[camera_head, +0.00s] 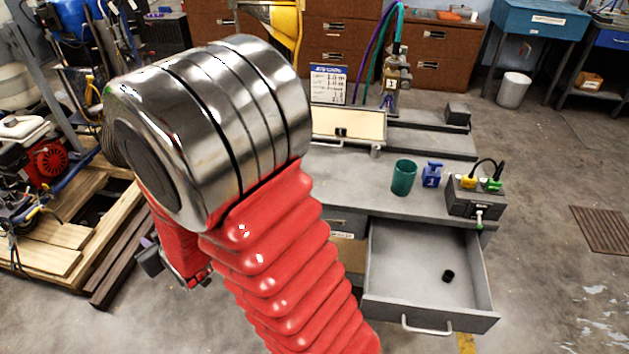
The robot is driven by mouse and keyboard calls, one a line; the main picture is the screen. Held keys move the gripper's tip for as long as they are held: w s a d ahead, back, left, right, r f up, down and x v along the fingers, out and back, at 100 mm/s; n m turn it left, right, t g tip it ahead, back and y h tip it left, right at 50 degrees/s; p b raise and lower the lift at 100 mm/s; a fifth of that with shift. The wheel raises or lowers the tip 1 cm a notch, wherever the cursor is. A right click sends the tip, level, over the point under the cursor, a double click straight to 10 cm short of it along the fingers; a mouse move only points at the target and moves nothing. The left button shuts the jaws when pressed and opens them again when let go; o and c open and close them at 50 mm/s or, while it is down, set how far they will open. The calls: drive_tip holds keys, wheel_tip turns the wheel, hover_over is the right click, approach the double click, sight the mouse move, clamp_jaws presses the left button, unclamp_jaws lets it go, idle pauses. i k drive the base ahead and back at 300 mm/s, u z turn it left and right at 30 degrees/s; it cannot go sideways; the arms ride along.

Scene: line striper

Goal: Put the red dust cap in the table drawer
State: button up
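The table drawer (432,262) is pulled open below the front of the grey table (350,185). A small black cylinder (448,276) lies in it toward the right; the rest of its floor looks bare. I cannot make out a red dust cap anywhere; my large red-sleeved arm covers the left part of the table. The far end of my arm, with what seems to be my gripper (172,274), shows small and partly hidden at the left, away from the drawer. Its fingers are too unclear to tell open from shut.
A shallow open case (348,124) sits farther back. Wooden pallets (45,240) lie left.

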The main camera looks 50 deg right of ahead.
sight(397, 281)
drive_tip(key=u, duration=0.4)
drive_tip(key=k, duration=1)
drive_tip(key=z, duration=0.7)
drive_tip(key=i, duration=1)
